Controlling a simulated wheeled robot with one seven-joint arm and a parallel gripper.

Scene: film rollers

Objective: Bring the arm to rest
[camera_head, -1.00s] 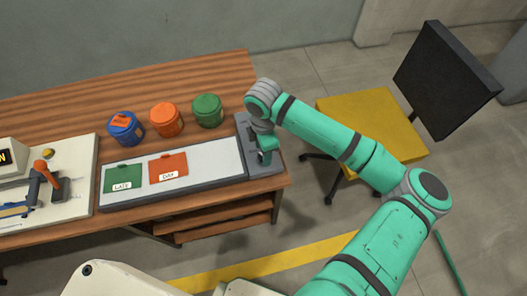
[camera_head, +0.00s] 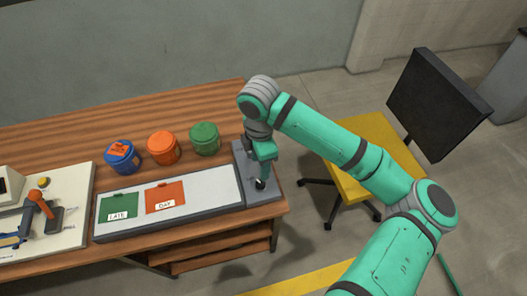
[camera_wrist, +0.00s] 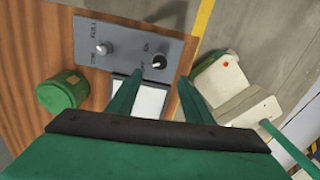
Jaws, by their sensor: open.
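My green arm reaches in from the lower right in the head view. My gripper (camera_head: 262,178) hangs over the grey control panel (camera_head: 266,194) at the right end of the light tray. In the wrist view my gripper (camera_wrist: 158,90) has its two green fingers apart with nothing between them. Beyond the fingertips, the panel (camera_wrist: 130,45) shows two knobs, a light knob (camera_wrist: 103,48) and a dark knob (camera_wrist: 159,61). I cannot tell how high the fingertips are above the panel.
Blue (camera_head: 123,158), orange (camera_head: 163,148) and green (camera_head: 205,139) canisters stand behind the tray. A green card (camera_head: 118,207) and an orange card (camera_head: 165,197) lie on it. A yellow chair (camera_head: 368,150) stands right of the table. Floor shows around it.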

